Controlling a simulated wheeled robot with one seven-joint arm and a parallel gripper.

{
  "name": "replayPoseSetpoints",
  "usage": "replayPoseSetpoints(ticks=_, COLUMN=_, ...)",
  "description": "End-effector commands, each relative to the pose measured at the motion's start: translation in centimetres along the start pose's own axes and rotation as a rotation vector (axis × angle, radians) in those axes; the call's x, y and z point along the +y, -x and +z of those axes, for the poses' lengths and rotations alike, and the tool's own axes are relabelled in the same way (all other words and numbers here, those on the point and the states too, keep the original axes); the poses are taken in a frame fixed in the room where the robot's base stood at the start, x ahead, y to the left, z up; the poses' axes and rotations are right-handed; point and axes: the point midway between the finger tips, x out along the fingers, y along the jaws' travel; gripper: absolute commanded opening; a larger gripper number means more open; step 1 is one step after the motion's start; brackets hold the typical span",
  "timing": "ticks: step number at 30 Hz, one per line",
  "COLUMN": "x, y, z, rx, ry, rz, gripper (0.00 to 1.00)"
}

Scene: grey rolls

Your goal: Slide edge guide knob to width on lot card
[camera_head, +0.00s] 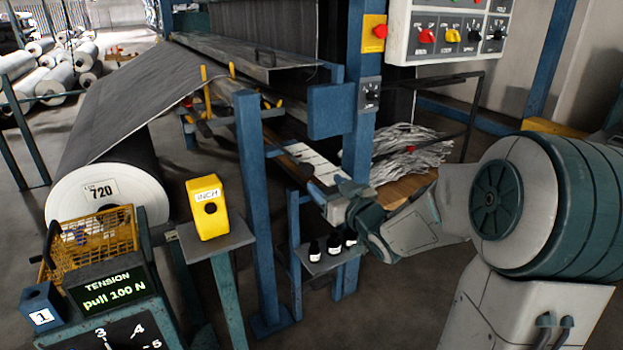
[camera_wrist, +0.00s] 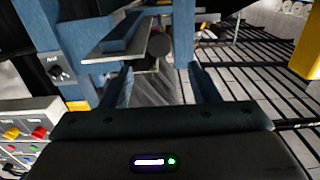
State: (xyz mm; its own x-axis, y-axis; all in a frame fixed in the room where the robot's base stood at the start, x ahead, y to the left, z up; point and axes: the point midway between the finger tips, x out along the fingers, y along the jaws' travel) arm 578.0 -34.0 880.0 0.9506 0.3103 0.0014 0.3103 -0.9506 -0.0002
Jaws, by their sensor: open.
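The lot card (camera_head: 100,190) is a white label on the end of the big grey roll (camera_head: 150,195); it reads 720. A white scale strip with dark marks (camera_head: 314,162) lies along the machine's side, just behind my gripper (camera_head: 328,196). In the wrist view my gripper (camera_wrist: 163,88) is open, its two blue fingers apart with nothing held between them.
A blue post (camera_head: 262,215) stands left of my gripper. A small shelf with dark bottles (camera_head: 333,245) is below it. A yellow INCH box (camera_head: 207,207) stands on a pedestal. The tension display (camera_head: 112,290) reads pull 100 N. A button panel (camera_head: 447,35) hangs upper right.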

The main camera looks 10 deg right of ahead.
Motion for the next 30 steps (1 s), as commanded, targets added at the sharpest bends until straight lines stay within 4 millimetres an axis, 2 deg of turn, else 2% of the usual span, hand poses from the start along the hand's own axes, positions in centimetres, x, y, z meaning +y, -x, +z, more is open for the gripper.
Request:
replayPoseSetpoints(ticks=3, x=0.0, y=-2.7, z=0.3, rx=0.003, ry=-0.003, rz=-0.002, gripper=0.55)
replayPoseSetpoints(ticks=10, x=0.0, y=-6.1, z=0.2, rx=0.001, ry=-0.001, rz=-0.001, gripper=0.55)
replayPoseSetpoints(ticks=15, x=0.0, y=-7.2, z=0.1, rx=0.0, ry=-0.001, rz=0.0, gripper=0.55)
replayPoseSetpoints(ticks=24, x=0.0, y=-7.4, z=0.0, rx=-0.001, ry=0.0, rz=0.001, gripper=0.55)
replayPoseSetpoints(ticks=30, x=0.0, y=-7.4, z=0.0, rx=-0.001, ry=0.0, rz=0.001, gripper=0.0)
